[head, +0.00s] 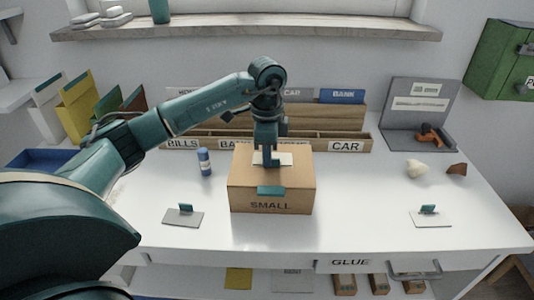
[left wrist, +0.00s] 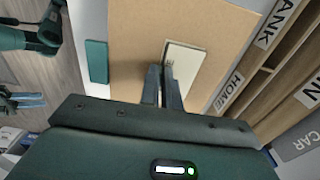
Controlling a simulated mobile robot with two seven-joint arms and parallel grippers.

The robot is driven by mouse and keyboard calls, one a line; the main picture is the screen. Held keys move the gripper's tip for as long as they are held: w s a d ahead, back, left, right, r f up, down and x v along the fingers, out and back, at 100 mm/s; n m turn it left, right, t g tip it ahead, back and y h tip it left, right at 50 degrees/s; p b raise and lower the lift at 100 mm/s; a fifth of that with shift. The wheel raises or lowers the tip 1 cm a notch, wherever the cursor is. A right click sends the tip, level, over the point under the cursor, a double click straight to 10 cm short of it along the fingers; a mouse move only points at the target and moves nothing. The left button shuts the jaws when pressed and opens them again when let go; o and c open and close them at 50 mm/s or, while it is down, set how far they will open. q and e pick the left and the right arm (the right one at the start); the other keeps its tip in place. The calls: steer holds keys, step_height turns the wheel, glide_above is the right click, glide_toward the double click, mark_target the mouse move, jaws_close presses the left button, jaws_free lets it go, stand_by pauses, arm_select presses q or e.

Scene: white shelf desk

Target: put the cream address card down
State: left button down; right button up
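The cream address card (head: 286,158) lies flat at the top of the brown cardboard box marked SMALL (head: 245,180). In the left wrist view the card (left wrist: 186,62) is at my fingertips, over or on the box top (left wrist: 135,40); I cannot tell whether it touches. My left gripper (head: 268,160) points down at the card, and its fingers (left wrist: 163,72) are close together at the card's edge, seemingly shut on it. The fingers hide part of the card. My right gripper does not show in the head view.
A wooden sorter (head: 190,134) with labelled slots stands behind the box. A blue cylinder (head: 204,162) stands left of it.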

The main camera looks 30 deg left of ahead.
arm_select(q)
steer(key=c, duration=1.6)
jaws_free()
steer(key=shift+f, duration=0.1)
